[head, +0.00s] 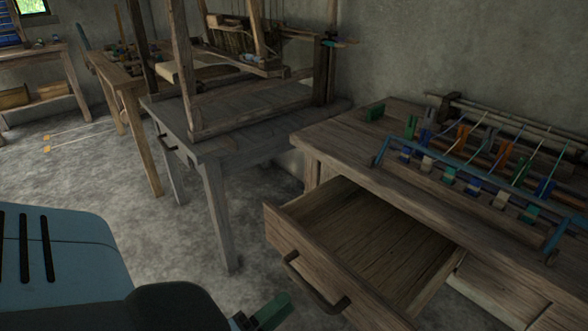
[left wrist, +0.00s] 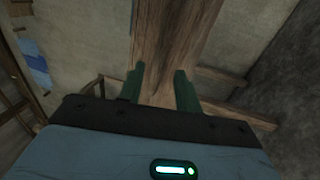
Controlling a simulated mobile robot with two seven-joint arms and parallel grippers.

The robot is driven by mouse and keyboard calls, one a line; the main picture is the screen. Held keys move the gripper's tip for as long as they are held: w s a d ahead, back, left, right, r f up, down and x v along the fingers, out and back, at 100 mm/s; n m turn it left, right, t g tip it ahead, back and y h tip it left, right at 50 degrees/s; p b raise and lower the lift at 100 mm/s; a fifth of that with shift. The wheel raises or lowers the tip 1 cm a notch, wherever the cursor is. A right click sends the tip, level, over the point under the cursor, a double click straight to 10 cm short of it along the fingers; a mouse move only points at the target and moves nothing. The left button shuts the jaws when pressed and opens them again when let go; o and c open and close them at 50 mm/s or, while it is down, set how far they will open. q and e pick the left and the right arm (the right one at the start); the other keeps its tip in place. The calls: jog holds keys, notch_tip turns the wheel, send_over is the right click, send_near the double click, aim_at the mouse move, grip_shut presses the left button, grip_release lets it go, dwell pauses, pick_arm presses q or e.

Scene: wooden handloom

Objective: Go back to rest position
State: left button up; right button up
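My left gripper (head: 264,314) shows at the bottom of the head view, in front of the open drawer and to the left of its handle. In the left wrist view its two green fingers (left wrist: 161,88) stand apart, with a wooden beam (left wrist: 172,40) behind the gap between them. I see nothing held. The drawer (head: 365,240) is pulled out of the right-hand workbench (head: 350,150), and its visible inside is empty. Its curved handle (head: 312,285) is on the front panel, clear of the fingers. My right gripper is not in view.
A rack with colored spools (head: 465,175) stands on the right-hand bench. A grey wooden table (head: 225,150) with a wooden frame (head: 190,70) on it is at center left. Free concrete floor (head: 90,175) lies at the left.

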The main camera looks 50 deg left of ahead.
pick_arm(q)
jog(key=shift+s+f, duration=0.1)
jog(key=shift+s, duration=0.4)
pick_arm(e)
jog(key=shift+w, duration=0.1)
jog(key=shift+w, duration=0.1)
